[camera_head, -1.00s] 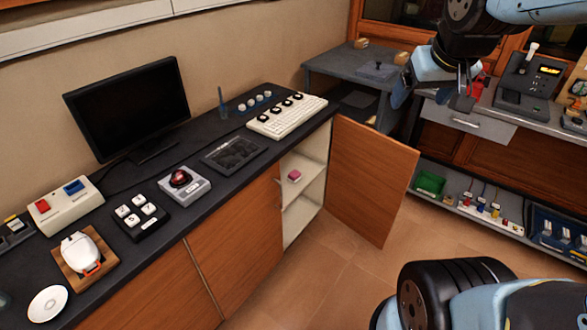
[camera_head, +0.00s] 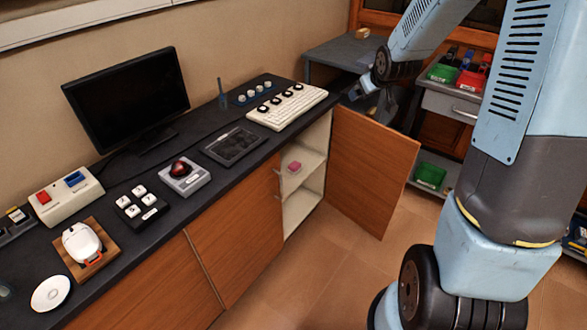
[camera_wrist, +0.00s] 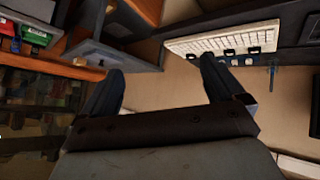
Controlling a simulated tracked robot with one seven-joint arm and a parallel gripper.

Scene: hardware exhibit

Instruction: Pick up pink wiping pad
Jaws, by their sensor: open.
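The pink wiping pad (camera_head: 295,166) is a small pink block lying on a shelf inside the open cabinet (camera_head: 308,198) under the counter. My gripper (camera_head: 366,88) is behind the top of the open cabinet door, at the right end of the counter, apart from the pad. In the wrist view my gripper (camera_wrist: 165,85) shows two spread fingers with nothing between them. The wrist view does not show the pad.
The cabinet door (camera_head: 370,172) stands open to the right of the shelf. The dark counter (camera_head: 215,180) carries a keyboard (camera_head: 288,106), a monitor (camera_head: 127,103) and control boxes. A grey side table (camera_head: 345,52) stands behind. The floor before the cabinet is clear.

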